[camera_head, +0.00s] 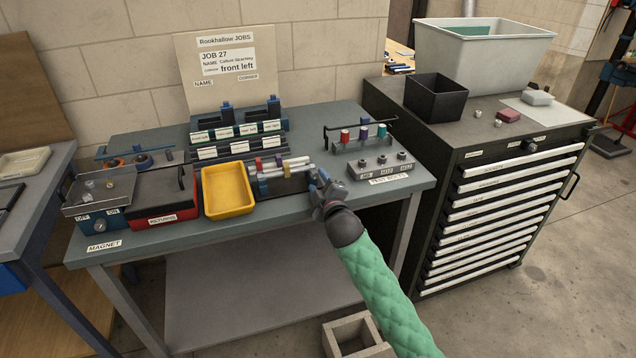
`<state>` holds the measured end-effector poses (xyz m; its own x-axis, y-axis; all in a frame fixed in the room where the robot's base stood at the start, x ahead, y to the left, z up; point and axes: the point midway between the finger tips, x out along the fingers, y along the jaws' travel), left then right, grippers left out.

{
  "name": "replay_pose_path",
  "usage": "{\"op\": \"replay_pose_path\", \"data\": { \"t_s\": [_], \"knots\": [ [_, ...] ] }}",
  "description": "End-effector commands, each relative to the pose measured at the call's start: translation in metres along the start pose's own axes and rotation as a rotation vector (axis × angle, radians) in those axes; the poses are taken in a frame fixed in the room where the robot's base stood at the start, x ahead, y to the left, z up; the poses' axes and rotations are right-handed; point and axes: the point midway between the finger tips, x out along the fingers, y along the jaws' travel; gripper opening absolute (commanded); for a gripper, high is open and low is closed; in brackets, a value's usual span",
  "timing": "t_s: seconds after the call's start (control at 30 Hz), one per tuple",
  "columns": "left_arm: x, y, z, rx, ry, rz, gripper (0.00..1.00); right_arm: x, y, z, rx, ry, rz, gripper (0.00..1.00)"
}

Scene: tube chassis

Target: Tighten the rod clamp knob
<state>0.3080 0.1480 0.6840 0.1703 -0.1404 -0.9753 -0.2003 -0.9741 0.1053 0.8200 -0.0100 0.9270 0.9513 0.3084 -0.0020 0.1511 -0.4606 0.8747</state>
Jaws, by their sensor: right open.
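The tube chassis (297,164), with pale rods and small coloured clamps, lies on a dark block on the grey-blue workbench (130,236). The rod clamp knob is too small to pick out with certainty. My right gripper (317,180) is open at the right end of the chassis, very close to the rod ends. I cannot tell whether it touches anything there. My right forearm in its green sleeve comes in from the lower right. My left gripper is not in view.
A yellow tray (228,189) stands left of the chassis, beside a red-edged returns tray (163,196). A grey block with studs (378,166) stands to the right. Labelled racks (238,139) and a job board (229,65) stand behind. The bench's front strip is clear.

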Motion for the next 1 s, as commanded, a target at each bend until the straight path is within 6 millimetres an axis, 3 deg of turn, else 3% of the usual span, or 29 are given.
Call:
{"op": "replay_pose_path", "data": {
  "t_s": [0.4, 1.0],
  "knots": [
    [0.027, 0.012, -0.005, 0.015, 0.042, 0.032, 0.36, -0.059, -0.002, 0.001, 0.001, 0.000, -0.001, 0.43],
    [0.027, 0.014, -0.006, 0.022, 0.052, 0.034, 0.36, -0.066, -0.001, 0.001, 0.000, -0.001, -0.001, 0.43]
  ]
}}
